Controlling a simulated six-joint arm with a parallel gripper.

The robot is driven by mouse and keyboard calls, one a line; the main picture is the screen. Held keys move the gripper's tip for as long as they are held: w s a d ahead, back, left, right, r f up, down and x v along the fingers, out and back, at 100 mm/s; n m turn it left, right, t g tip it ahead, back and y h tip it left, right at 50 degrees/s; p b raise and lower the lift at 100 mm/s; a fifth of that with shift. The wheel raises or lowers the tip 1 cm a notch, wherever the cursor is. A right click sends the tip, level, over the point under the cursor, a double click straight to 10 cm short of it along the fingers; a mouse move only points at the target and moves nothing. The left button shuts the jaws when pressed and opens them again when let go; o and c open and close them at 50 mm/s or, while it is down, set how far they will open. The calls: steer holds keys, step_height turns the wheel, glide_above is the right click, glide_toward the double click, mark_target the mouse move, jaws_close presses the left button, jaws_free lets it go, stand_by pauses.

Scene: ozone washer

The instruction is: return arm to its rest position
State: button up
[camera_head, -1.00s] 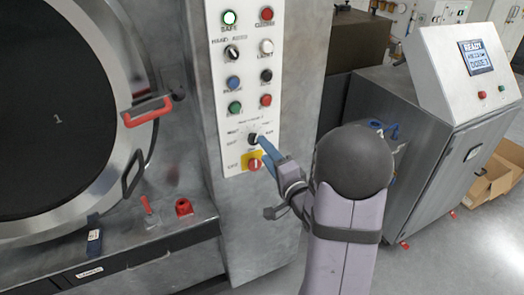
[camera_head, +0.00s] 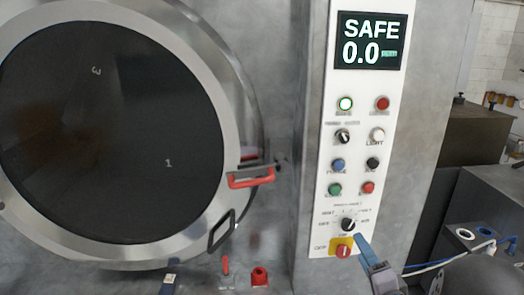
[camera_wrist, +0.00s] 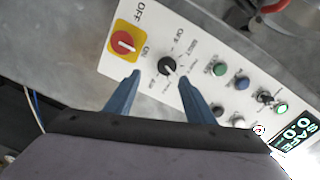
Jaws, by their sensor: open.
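My gripper (camera_head: 361,240) is in front of the lower part of the white control panel (camera_head: 368,80). Its two blue fingers are apart and empty in the wrist view (camera_wrist: 159,77). The black selector knob (camera_wrist: 167,66) shows between and just beyond the fingertips, and I see no contact. In the head view the same knob (camera_head: 348,225) is just above and left of the fingertips. Most of my arm is outside the head view, at the lower right.
A yellow-backed red switch (camera_head: 342,249) lies close to the fingers. The display (camera_head: 370,41) reads SAFE 0.0. The round washer door (camera_head: 232,100) with its red handle (camera_head: 252,178) is at left. Dark equipment with blue-rimmed ports and cables (camera_head: 482,235) stands at lower right.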

steer(key=s+d+f+n+g+h, duration=0.1)
steer(key=s+d+f+n+g, duration=0.2)
steer(key=f, duration=0.4)
steer(key=s+d+f+n+g+h, duration=0.1)
steer(key=s+d+f+n+g, duration=0.1)
steer(key=f+g, duration=0.35)
steer(key=s+f+n+g, duration=0.2)
steer(key=s+f+g, duration=0.4)
steer(key=s+f, duration=0.6)
steer(key=s+a+r+n+g+y, duration=0.25)
steer(key=s+a+r+g, duration=0.3)
steer(key=s+a, duration=0.6)
steer(key=w+a+r+n+t, duration=0.2)
steer(key=w+a+r+n, duration=0.2)
steer(key=a, duration=0.5)
steer(key=shift+w+r+n, duration=0.35)
steer(key=shift+w+r, duration=0.05)
steer(key=shift+w, duration=0.3)
